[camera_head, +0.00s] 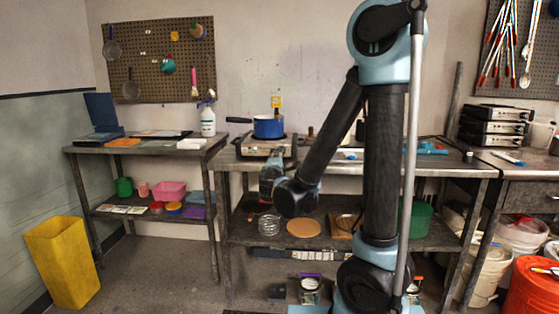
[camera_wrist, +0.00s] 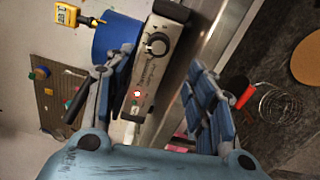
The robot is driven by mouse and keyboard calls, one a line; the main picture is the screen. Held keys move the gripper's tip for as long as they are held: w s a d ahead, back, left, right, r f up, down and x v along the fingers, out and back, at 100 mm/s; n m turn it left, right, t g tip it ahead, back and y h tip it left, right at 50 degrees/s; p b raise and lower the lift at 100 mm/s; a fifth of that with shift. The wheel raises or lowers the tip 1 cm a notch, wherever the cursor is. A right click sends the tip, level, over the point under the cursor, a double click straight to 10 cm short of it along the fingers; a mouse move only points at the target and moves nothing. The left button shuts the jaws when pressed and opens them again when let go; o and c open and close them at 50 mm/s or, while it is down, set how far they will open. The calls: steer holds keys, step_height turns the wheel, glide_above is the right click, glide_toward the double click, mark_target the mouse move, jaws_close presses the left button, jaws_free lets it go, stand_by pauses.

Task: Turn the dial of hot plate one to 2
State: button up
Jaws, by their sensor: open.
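A silver hot plate (camera_head: 250,149) stands on the steel bench, with a blue pot (camera_head: 268,130) on top. In the wrist view the hot plate's front panel (camera_wrist: 139,75) runs between my fingers, with a black round dial (camera_wrist: 156,45) toward the upper end and a small lit red spot lower down. The dial's setting is too small to read. My gripper (camera_wrist: 150,72) is open and empty, with the dial ahead of its fingertips and apart from them. In the head view my gripper (camera_head: 275,160) is in front of the hot plate and hides part of its front.
The pot's dark handle (camera_head: 239,120) sticks out left. A lower shelf (camera_head: 245,235) holds a wire coil (camera_head: 268,224) and a round cork mat (camera_head: 303,228). A spray bottle (camera_head: 208,121) stands on the left table.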

steer(key=shift+s, duration=1.55)
steer(key=s+d+f+m+g+h, duration=0.2)
steer(key=s+d+f+m+g, duration=0.15)
steer(key=d, duration=0.45)
steer(key=s+d+f+m+g+h, duration=0.1)
steer(key=s+d+f+m+g, duration=0.2)
steer(key=d, duration=0.5)
steer(key=s+d+f+m+g+h, duration=0.25)
steer(key=d+m, duration=0.25)
steer(key=d, duration=0.3)
steer(key=s+f+m+g+y, duration=0.3)
steer(key=s, duration=0.6)
steer(key=s+f+m+g+y, duration=0.3)
steer(key=s+f+m, duration=0.1)
steer(key=s, duration=0.6)
steer(key=shift+d+g, duration=0.25)
steer(key=shift+g, duration=0.15)
steer(key=shift+w+f, duration=0.15)
steer(key=shift+w, duration=0.3)
